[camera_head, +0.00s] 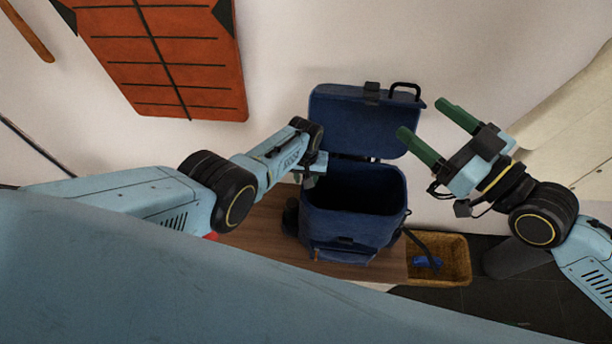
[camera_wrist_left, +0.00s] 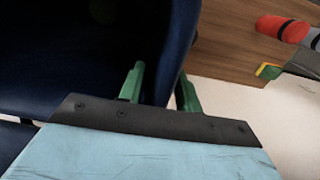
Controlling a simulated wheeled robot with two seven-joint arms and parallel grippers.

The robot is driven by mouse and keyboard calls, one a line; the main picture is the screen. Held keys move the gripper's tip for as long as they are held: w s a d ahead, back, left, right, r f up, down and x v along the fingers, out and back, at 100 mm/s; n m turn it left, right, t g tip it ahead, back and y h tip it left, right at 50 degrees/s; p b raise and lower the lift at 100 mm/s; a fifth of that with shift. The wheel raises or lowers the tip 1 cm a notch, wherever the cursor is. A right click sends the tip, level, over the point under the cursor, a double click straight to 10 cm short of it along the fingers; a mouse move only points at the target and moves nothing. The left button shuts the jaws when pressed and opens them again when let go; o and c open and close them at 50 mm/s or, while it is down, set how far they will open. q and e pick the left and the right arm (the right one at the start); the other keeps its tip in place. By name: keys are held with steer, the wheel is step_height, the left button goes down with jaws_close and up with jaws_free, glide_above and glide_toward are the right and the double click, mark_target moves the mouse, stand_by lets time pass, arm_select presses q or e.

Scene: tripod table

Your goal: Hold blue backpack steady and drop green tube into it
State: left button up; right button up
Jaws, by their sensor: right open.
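The blue backpack (camera_head: 352,222) stands upright on the wooden table (camera_head: 255,240), its flap raised at the back and its dark mouth open. My left gripper (camera_head: 318,172) is at the backpack's left rim. In the left wrist view its green fingers (camera_wrist_left: 158,88) lie on either side of the backpack's wall (camera_wrist_left: 172,50), shut on it. My right gripper (camera_head: 421,117) is open and empty, right of the raised flap, its green fingers spread. A dim greenish round shape (camera_wrist_left: 103,10) shows inside the backpack in the left wrist view; I cannot tell whether it is the green tube.
A woven basket (camera_head: 455,248) with a blue item (camera_head: 427,262) stands right of the table. A red-and-grey cylinder (camera_wrist_left: 280,28) and a small yellow-green item (camera_wrist_left: 268,71) lie on the table in the left wrist view. An orange panel (camera_head: 165,55) is at the wall.

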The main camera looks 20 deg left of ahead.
stand_by(0.3)
arm_select(q)
step_height(320, 180, up, 12)
steer(key=shift+a+f, duration=0.1)
steer(key=shift+a, duration=0.05)
stand_by(0.7)
